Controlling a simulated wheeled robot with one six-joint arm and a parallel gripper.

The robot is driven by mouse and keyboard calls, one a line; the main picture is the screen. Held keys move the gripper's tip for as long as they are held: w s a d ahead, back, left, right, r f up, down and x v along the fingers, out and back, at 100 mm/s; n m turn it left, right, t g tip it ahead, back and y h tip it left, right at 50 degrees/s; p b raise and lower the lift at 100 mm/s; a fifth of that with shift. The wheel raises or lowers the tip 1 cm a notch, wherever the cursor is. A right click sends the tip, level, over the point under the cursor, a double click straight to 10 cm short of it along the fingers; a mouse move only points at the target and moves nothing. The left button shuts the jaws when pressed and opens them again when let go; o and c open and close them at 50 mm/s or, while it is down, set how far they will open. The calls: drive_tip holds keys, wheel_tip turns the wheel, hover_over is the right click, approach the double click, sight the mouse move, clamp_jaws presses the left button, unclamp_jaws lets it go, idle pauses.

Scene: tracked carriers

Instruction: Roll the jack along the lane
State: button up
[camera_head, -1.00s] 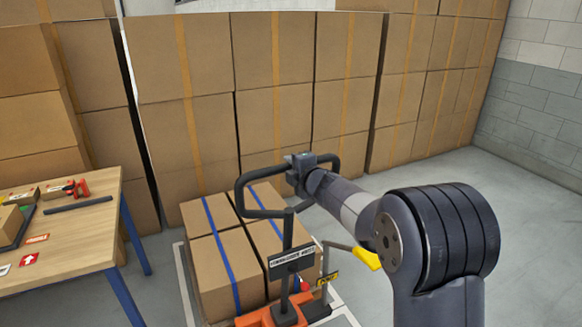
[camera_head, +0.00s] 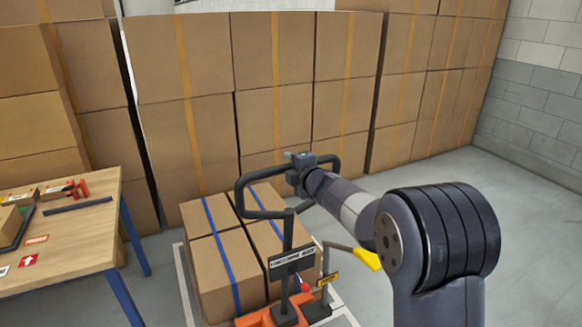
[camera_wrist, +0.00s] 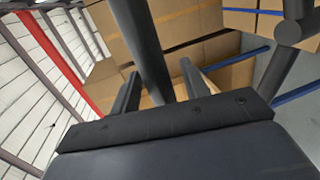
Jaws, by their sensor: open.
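The jack has an orange base (camera_head: 258,319), an upright dark post with a label plate (camera_head: 291,261), and a black loop handle (camera_head: 241,198) at the top. It carries several strapped cartons (camera_head: 220,262) with blue bands. I cannot tell whether either finger touches the bar. My arm hides part of the right side. The lane's course is not clear.
A wooden table (camera_head: 92,232) with blue legs and small items stands at the left. Stacked cartons (camera_head: 280,60) form a wall behind the jack. A pale plate (camera_head: 186,284) lies under the load. Grey floor (camera_head: 510,220) is clear at the right.

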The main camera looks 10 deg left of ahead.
drive_tip(key=b+v, duration=0.1)
drive_tip(key=v, duration=0.9)
drive_tip(key=shift+s+d, duration=0.2)
drive_tip(key=shift+s, duration=0.1)
drive_tip(key=p+x, duration=0.1)
drive_tip(key=x, duration=0.9)
drive_tip(key=shift+w+a, duration=0.2)
drive_tip(key=shift+w, duration=0.15)
drive_tip(key=shift+s, duration=0.1)
drive_tip(key=shift+s+d, duration=0.1)
drive_tip(key=shift+d, duration=0.05)
